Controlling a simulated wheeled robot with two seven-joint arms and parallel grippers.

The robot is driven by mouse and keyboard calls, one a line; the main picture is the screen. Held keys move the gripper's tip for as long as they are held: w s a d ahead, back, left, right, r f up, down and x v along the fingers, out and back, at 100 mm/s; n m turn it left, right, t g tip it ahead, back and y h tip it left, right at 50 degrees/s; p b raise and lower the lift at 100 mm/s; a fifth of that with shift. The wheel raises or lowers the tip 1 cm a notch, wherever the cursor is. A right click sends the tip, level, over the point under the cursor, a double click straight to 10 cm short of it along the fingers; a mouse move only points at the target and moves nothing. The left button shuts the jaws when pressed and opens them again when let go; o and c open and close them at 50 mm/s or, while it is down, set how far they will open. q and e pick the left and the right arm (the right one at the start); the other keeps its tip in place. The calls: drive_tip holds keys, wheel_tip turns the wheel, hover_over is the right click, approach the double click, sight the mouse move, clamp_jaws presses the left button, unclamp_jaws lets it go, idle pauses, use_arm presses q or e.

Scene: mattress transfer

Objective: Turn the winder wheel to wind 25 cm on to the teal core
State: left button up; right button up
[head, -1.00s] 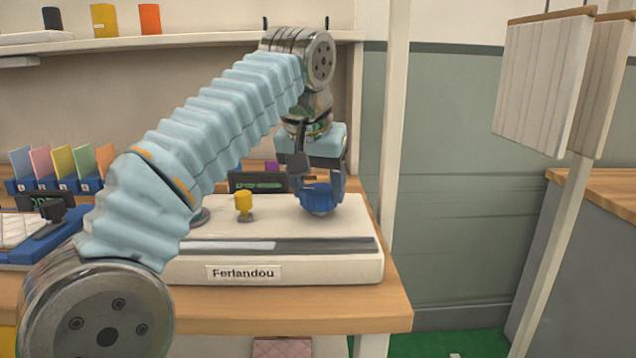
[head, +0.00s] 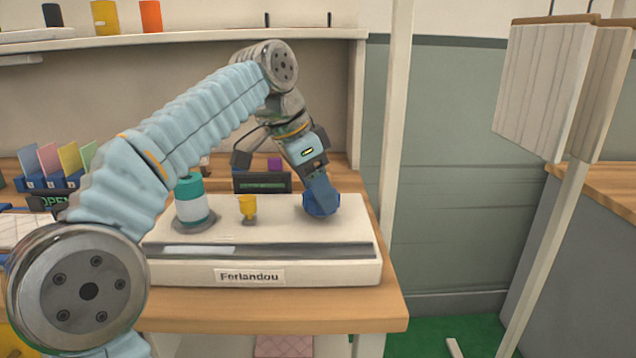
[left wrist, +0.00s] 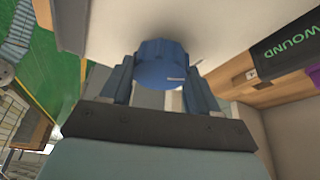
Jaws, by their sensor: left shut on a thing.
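The blue winder wheel (head: 321,203) stands at the right end of the white winder, which bears a "Ferlandou" label (head: 249,277). My left gripper (head: 318,190) points down and is shut on the wheel. In the left wrist view, the wheel (left wrist: 160,66) sits between the two fingers of the left gripper (left wrist: 158,80). The teal core (head: 190,188) stands upright at the winder's left end, with a broad white band around it. A small yellow post (head: 248,206) stands between core and wheel. The right gripper is not in view.
A dark display (head: 262,182) stands behind the winder; in the left wrist view its text reads "WOUND" (left wrist: 290,48), the figure unclear. A purple block (head: 275,164) is near it. Several coloured cards (head: 50,160) stand at left. A pale post (head: 392,130) rises at right.

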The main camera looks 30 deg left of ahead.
use_arm(q)
drive_tip(key=m, duration=0.2)
drive_tip(key=m+g+h, duration=0.1)
drive_tip(key=m, duration=0.1)
drive_tip(key=shift+w+a+m, duration=0.15)
drive_tip(key=shift+a+m, duration=0.05)
drive_tip(key=shift+m, duration=0.1)
drive_tip(key=m, duration=0.2)
drive_tip(key=m+g, duration=0.1)
drive_tip(key=m, duration=0.1)
drive_tip(key=shift+w+g+h, duration=0.1)
drive_tip(key=shift+g+h, duration=0.2)
drive_tip(key=shift+h, duration=0.1)
drive_tip(key=shift+m, duration=0.3)
drive_tip(key=o, duration=1.1)
drive_tip(key=shift+c, duration=0.2)
